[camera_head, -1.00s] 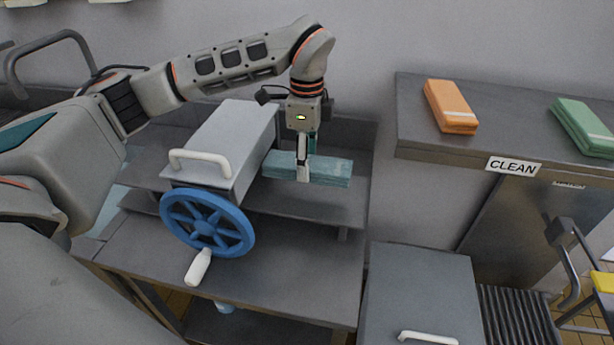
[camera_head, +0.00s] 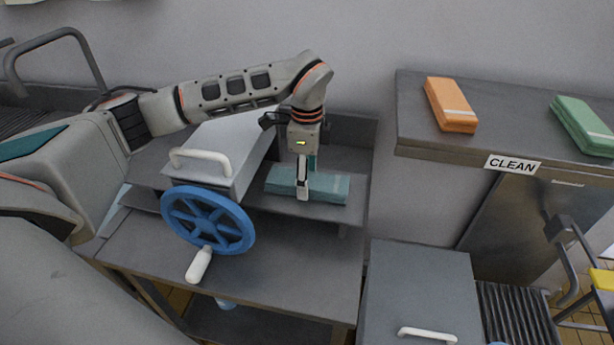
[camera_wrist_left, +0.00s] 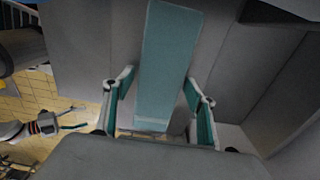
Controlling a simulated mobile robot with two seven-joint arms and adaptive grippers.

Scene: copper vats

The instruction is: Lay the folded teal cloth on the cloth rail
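The folded teal cloth (camera_head: 325,187) hangs level in my left gripper (camera_head: 302,195), over the grey shelf (camera_head: 275,205) behind the blue wheel. I cannot tell whether its underside touches the shelf. My right gripper (camera_wrist_left: 75,117) shows small at the left of the left wrist view, fingers apart and empty. I cannot pick out a cloth rail for certain.
A grey box with a white handle (camera_head: 200,160) and a blue hand wheel (camera_head: 208,220) stand left of the cloth. At right, a counter marked CLEAN (camera_head: 512,165) bears an orange cloth (camera_head: 450,105) and a green cloth (camera_head: 583,125). A lidded grey bin (camera_head: 420,290) stands below.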

